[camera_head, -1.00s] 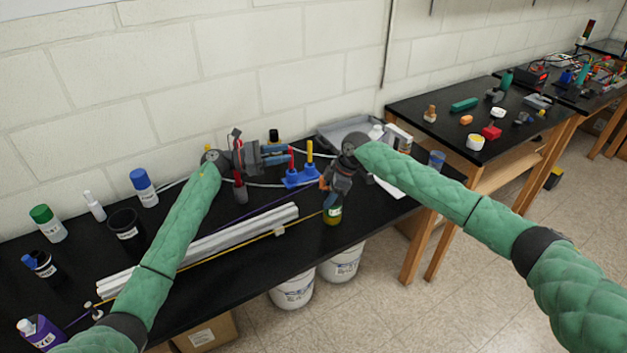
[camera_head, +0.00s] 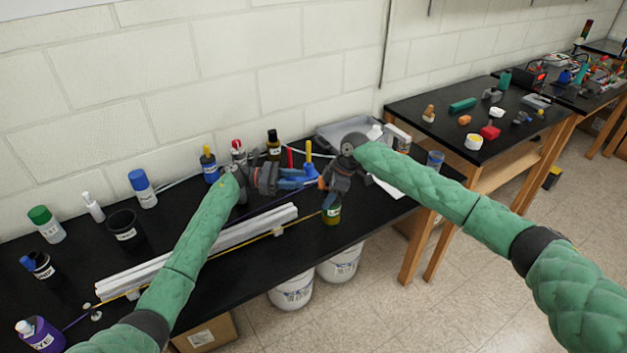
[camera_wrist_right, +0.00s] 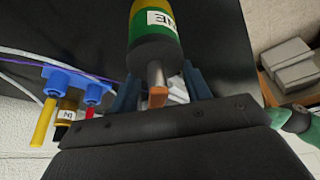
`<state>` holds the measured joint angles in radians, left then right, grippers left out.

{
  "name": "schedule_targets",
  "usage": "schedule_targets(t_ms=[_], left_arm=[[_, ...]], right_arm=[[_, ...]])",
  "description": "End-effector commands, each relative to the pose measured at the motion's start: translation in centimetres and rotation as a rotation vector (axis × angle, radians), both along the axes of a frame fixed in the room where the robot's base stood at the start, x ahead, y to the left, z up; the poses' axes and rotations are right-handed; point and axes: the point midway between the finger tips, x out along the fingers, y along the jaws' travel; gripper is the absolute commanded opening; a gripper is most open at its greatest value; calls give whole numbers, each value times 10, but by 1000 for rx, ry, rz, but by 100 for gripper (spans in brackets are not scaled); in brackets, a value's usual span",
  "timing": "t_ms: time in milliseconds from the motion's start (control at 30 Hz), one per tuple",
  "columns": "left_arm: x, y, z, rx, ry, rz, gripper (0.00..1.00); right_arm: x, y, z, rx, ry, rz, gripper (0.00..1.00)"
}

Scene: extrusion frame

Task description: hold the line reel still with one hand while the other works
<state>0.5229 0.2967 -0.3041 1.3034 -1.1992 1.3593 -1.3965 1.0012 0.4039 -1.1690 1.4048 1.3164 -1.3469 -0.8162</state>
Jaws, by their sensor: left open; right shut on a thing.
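The line reel (camera_head: 332,213), yellow and green with a white label, is at the table's front edge. It also shows at the top of the right wrist view (camera_wrist_right: 153,38), with a dark end and a short metal stem. My right gripper (camera_head: 328,195) is above the reel, shut on its stem end; its blue fingers (camera_wrist_right: 160,88) flank the stem. My left gripper (camera_head: 302,181) is open, its blue fingers pointing right, just left of the right gripper. Whether its fingers touch anything cannot be told.
A blue holder (camera_wrist_right: 72,82) with red and yellow posts stands behind the grippers. White extrusion bars (camera_head: 200,245) lie to the left, with a yellow line along their front. Bottles and a black cup (camera_head: 125,230) stand further left. A grey tray (camera_head: 345,130) is behind.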

Motion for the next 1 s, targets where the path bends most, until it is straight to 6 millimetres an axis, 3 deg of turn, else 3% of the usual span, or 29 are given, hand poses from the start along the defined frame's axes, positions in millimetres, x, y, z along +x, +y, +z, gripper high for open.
schedule_targets(t_ms=[100,300,767,1000], left_arm=[[0,-21,0,-2,-1,0,40],[1,-46,0,-1,0,0,40],[1,-56,0,0,0,1,40],[1,-56,0,0,0,1,0]], right_arm=[[0,-1,-1,-1,1,-1,22],[0,-1,-1,-1,1,-1,22],[0,-1,-1,-1,1,-1,22],[0,-1,-1,-1,1,-1,22]])
